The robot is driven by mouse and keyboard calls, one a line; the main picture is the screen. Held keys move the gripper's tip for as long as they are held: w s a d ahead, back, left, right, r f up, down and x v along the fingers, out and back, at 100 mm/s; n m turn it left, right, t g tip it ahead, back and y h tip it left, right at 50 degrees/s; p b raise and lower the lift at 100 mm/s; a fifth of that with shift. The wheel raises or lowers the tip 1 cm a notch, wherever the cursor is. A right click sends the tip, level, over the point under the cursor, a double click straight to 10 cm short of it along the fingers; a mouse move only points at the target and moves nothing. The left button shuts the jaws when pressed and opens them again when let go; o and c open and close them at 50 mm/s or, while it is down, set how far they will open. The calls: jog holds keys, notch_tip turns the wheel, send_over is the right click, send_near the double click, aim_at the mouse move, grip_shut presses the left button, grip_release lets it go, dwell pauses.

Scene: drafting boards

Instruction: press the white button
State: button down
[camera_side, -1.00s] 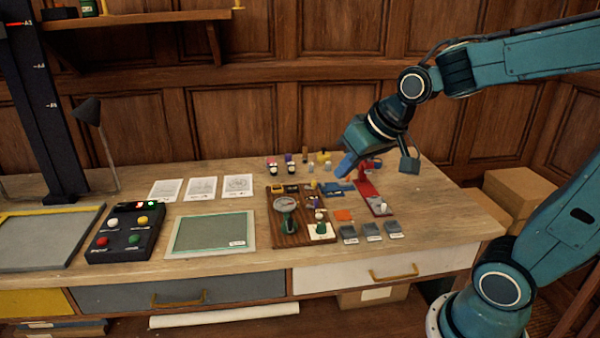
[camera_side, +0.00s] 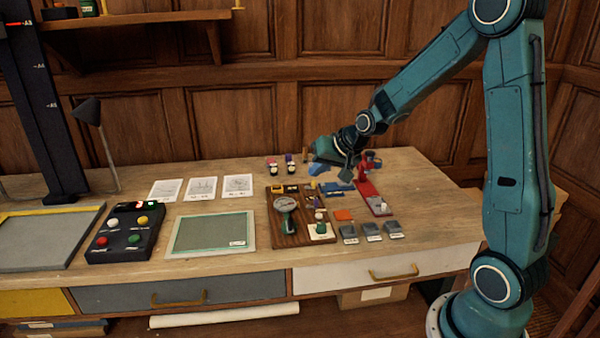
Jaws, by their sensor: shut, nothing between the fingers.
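The white button (camera_side: 113,223) is on the left of the upper row on a black button box (camera_side: 122,250) at the left of the bench. A yellow button (camera_side: 143,220) is to its right, with a red button (camera_side: 103,241) and a green button (camera_side: 134,239) in the row below. A small red display shows at the top of the box. My gripper (camera_side: 315,170) is shut and empty over the back of the bench, behind the wooden board and far to the right of the box. Its fingertips are small here.
A wooden board (camera_side: 288,240) with tools, a red stand (camera_side: 371,196) and several grey blocks (camera_side: 372,233) occupy the right half. A framed green mat (camera_side: 212,233) lies between the board and the box. White cards (camera_side: 202,189) lie behind it. A lamp (camera_side: 89,112) stands at left.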

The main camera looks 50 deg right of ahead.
jog(key=w+d+f+m, duration=0.2)
jog(key=d+f+m, duration=0.1)
jog(key=d+f, duration=0.4)
jog(key=shift+w+t+h, duration=0.3)
jog(key=shift+w+t, duration=0.05)
jog(key=shift+t, duration=0.05)
jog(key=shift+d+f, duration=0.1)
jog(key=shift+f, duration=0.1)
jog(key=shift+f, duration=4.3)
jog(key=shift+f, duration=0.85)
jog(key=shift+r, duration=0.8)
jog(key=shift+r, duration=0.1)
jog(key=shift+r, duration=2.45)
